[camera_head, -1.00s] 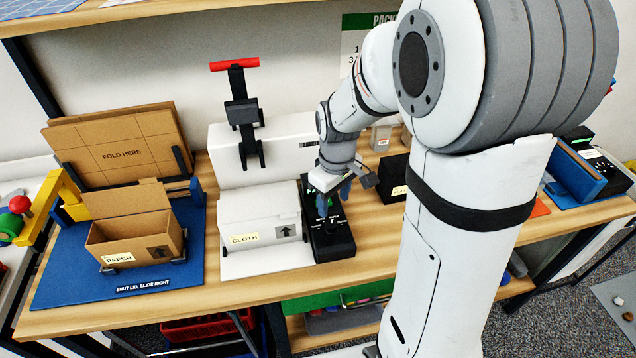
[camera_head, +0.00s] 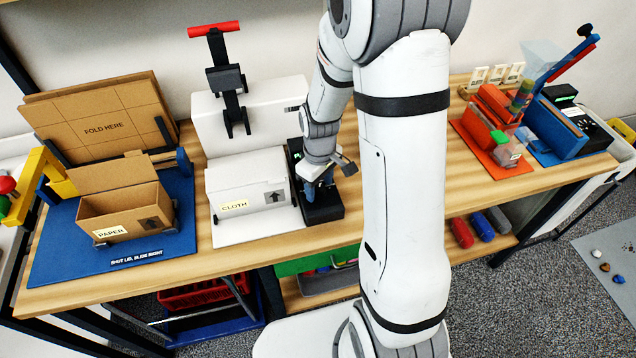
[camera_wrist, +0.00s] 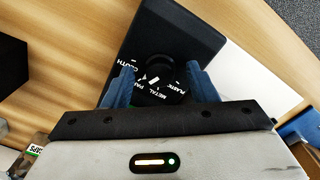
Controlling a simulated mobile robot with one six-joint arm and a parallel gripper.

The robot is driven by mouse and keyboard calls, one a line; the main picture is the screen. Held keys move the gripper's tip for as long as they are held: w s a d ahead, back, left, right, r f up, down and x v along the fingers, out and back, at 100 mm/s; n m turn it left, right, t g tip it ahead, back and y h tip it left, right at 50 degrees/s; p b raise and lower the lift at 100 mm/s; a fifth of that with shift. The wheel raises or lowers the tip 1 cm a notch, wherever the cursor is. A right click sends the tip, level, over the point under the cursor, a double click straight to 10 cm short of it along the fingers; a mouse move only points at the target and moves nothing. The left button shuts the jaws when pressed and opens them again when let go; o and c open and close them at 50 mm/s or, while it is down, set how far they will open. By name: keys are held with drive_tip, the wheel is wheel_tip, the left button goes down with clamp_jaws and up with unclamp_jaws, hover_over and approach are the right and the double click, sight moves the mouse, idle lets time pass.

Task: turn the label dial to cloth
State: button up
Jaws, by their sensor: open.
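The label dial (camera_wrist: 172,68) is a dark round knob on a black box (camera_head: 324,208), which stands right of the white press. In the wrist view, white words ring it: CLOTH at the upper left, then a partly hidden word starting PA, then METAL and PLASTIC. A short white mark shows near the dial; I cannot tell surely which word it points at. My gripper (camera_wrist: 158,76) is open, its blue fingers on either side of the dial. I cannot tell if they touch it. In the head view my gripper (camera_head: 312,188) is low over the box and hides the dial.
A white box labelled CLOTH (camera_head: 248,188) stands close left of the dial box, under a press with a red handle (camera_head: 213,29). A cardboard box labelled PAPER (camera_head: 125,215) sits on a blue board farther left. An orange station (camera_head: 492,150) stands to the right.

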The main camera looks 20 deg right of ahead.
drive_tip(key=shift+a, duration=0.1)
drive_tip(key=c, duration=1)
drive_tip(key=shift+o, duration=0.2)
drive_tip(key=shift+m, duration=0.5)
drive_tip(key=m+b, duration=0.2)
drive_tip(key=m, duration=0.1)
drive_tip(key=shift+f, duration=0.15)
drive_tip(key=m+b, duration=0.2)
drive_tip(key=m, duration=0.3)
drive_tip(key=shift+m, duration=0.4)
drive_tip(key=shift+s, duration=0.1)
drive_tip(key=o, duration=1)
drive_tip(key=shift+c, duration=0.2)
